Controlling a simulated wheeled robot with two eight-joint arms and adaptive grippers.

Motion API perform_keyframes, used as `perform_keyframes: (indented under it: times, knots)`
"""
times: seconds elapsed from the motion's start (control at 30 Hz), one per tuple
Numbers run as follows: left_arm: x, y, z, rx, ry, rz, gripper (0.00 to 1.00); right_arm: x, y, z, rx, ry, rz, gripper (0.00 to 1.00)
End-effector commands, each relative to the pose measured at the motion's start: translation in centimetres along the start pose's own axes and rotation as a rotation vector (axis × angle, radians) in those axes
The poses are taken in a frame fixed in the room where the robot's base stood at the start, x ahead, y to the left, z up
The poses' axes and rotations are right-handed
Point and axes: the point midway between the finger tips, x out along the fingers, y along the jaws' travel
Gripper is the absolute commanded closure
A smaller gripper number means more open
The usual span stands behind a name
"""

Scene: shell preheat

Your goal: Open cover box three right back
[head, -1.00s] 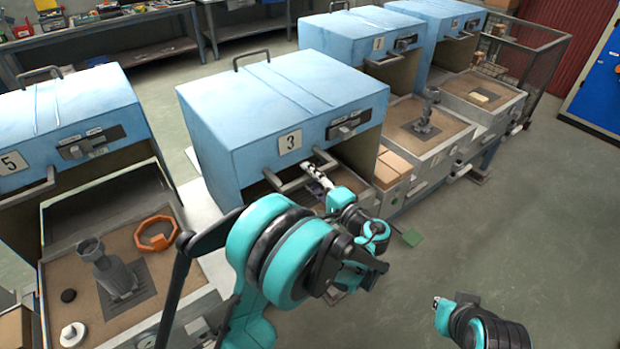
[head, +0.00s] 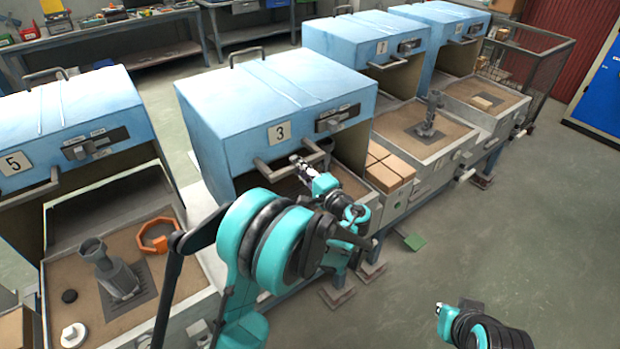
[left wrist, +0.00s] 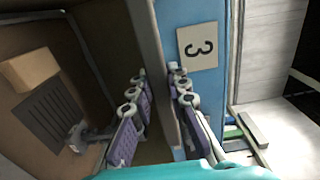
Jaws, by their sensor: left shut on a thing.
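The blue cover of box three (head: 262,95) carries a white plate with a 3 (head: 279,132) and stands over its tray, with a dark gap below its front. A bar handle (head: 276,174) juts from the cover's lower front. My left gripper (head: 300,162) is shut on this handle; the fingers hide part of it.
Brown blocks (head: 390,170) sit right of box three. Further blue-covered boxes (head: 365,38) stand behind right.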

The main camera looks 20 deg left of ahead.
Motion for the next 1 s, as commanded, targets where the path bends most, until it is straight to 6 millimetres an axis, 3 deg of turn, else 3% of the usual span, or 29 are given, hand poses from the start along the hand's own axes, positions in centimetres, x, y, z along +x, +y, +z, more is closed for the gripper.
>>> perform_keyframes:
  times: [0.1,0.6,0.8,1.0]
  knots:
    - [4.6,-0.1,0.2,0.001,-0.008,-0.003,1.00,0.2,0.0,0.2,0.000,0.000,0.000,1.00]
    - [22.2,-0.1,0.3,0.001,-0.007,-0.002,1.00,0.3,0.0,0.2,0.000,0.000,0.000,1.00]
    - [27.7,-0.1,0.2,0.001,-0.005,-0.002,1.00,0.1,0.0,0.1,0.000,0.000,0.000,1.00]
    - [31.4,-0.1,0.1,0.001,-0.003,-0.001,1.00,0.0,0.0,0.0,0.000,0.000,0.000,1.00]
